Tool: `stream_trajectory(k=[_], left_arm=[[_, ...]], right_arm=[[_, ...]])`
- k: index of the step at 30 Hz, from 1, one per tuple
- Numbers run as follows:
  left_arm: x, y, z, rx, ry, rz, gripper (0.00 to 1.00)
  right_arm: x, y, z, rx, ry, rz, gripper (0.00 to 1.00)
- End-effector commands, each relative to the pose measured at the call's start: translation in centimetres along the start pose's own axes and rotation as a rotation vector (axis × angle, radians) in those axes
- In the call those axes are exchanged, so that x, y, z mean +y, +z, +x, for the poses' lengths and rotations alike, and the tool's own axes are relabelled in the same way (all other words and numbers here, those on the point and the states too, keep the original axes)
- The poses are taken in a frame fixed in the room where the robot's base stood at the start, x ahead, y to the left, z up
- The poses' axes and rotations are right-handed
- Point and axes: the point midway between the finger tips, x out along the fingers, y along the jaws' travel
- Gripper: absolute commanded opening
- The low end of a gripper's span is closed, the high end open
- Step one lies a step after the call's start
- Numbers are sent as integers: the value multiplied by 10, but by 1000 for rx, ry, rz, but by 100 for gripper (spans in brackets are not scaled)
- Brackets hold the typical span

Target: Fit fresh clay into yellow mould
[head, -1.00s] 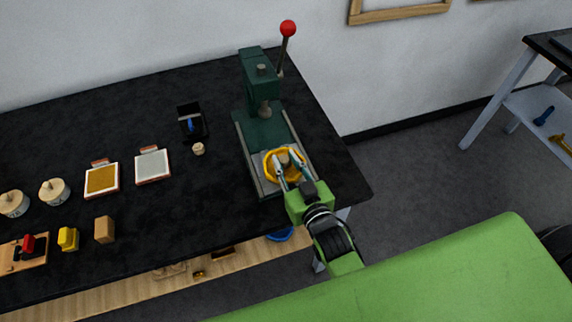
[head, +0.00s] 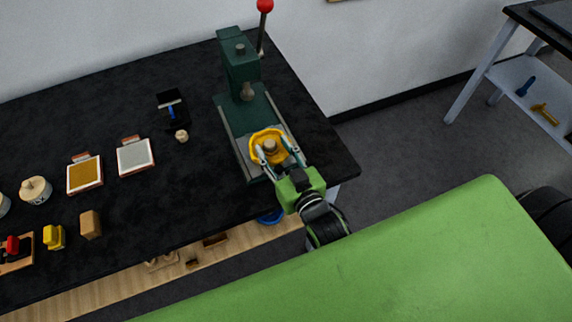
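The yellow mould (head: 254,138) is a round-walled dish on the base plate of the green press. A tan clay piece (head: 270,146) stands inside the mould's rim, roughly in the middle; how deep it sits I cannot tell. My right gripper (head: 275,147) is at the mould, its fingers spread on either side of the clay with gaps showing, so it looks open. The fingers partly cover the mould's near rim. My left gripper is not in view.
The green press (head: 238,62) with a red-knobbed lever (head: 265,6) rises behind the mould. Two framed tiles (head: 135,157), a small beige piece (head: 181,135), a tan block (head: 90,224) and a yellow block (head: 54,237) lie left on the black table. Bare tabletop separates them from the press.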

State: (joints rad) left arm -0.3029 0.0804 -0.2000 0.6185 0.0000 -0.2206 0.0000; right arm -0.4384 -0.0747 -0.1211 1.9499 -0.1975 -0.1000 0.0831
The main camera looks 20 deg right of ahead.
Motion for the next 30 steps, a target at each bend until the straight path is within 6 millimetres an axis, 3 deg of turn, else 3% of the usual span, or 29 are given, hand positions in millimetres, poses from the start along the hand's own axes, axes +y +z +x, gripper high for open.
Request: stream_trajectory(k=[9,15,21,30], left_arm=[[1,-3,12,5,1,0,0],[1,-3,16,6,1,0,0],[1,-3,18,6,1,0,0],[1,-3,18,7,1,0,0]], right_arm=[[0,3,-62,-4,0,0,40],[0,2,-90,-3,-1,0,40],[0,0,-103,0,-1,0,40],[0,0,-104,0,-1,0,40]])
